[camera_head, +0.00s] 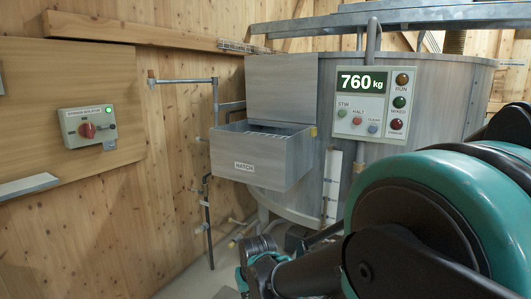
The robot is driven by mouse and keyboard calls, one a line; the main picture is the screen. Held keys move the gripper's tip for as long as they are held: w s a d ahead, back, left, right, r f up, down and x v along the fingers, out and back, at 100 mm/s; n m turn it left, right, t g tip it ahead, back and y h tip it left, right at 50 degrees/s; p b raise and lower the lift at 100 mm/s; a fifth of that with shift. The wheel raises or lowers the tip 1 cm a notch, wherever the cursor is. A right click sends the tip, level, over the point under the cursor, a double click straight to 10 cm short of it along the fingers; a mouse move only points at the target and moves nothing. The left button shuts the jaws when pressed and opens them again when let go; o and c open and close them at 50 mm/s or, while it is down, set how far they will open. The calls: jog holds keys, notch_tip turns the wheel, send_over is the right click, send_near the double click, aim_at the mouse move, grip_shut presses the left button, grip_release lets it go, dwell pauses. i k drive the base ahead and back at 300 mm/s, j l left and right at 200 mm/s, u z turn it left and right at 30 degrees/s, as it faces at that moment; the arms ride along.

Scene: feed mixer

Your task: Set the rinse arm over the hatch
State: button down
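The rinse arm (185,80) is a thin grey horizontal pipe on an upright pipe beside the mixer. It points left, away from the hatch, with its free end near the wooden wall. The hatch (255,172) is a grey box labelled HATCH on the front of the mixer tank. Its lid (281,88) stands upright behind the opening, and a row of bars shows inside. The rinse arm is not over the hatch. My teal and dark arm fills the lower right; no gripper fingers can be made out.
A control panel (358,104) reading 760 kg is on the grey mixer tank (440,85), right of the hatch. An isolator box (88,126) with a red knob is on the left wall. A black rod (208,222) hangs below the rinse pipe. Floor shows at the lower middle.

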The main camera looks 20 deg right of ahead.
aim_at(214, 81)
jog(key=i+j, duration=0.15)
jog(key=i, duration=0.4)
jog(key=i+j, duration=0.15)
jog(key=i, duration=0.35)
jog(key=i+j, duration=0.15)
jog(key=i, duration=0.4)
jog(key=k+j+u, duration=0.05)
